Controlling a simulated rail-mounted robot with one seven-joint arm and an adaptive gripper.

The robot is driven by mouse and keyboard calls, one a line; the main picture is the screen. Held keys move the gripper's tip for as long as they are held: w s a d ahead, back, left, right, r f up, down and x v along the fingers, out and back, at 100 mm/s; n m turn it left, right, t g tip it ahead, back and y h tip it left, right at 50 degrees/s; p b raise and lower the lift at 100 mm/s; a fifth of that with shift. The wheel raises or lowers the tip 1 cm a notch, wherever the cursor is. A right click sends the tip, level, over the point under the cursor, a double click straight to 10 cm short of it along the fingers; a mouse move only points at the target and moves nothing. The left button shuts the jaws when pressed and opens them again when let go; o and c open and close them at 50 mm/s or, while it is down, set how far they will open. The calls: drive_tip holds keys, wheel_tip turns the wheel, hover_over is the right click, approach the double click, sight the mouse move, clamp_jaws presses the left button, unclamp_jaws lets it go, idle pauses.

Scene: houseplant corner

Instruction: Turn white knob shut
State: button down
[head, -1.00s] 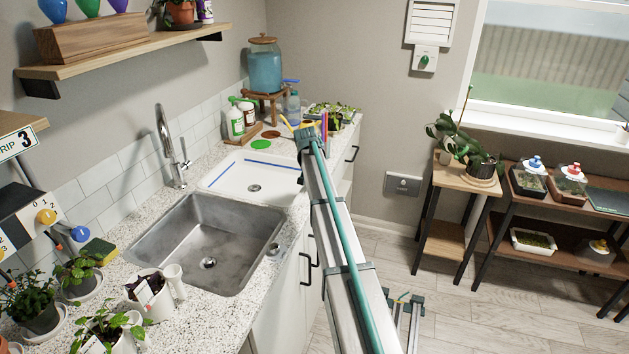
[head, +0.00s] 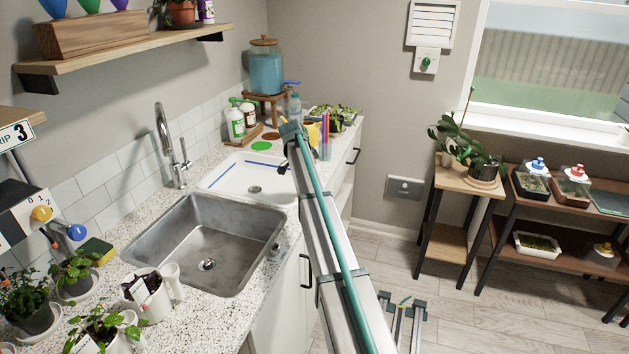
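I cannot make out a white knob in the head view. My arm reaches from the lower right up over the counter's front edge. Its far end is above the right side of the white drainboard. Only a small dark part of my gripper (head: 283,168) seems to show beside the arm; the fingers are not clear. It looks well apart from the panel.
A steel sink (head: 205,245) and tall faucet (head: 168,140) lie between arm and panel. Potted plants (head: 28,297) crowd the front left counter. Bottles (head: 235,122), a blue dispenser (head: 264,70) and a yellow item (head: 313,131) stand at the back. A shelf (head: 130,50) overhangs the left.

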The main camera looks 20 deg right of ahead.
drive_tip(key=shift+m, duration=0.3)
drive_tip(key=c, duration=0.8)
unclamp_jaws()
drive_tip(key=shift+c, duration=0.2)
drive_tip(key=v, duration=1.2)
drive_tip(key=shift+w, duration=0.15)
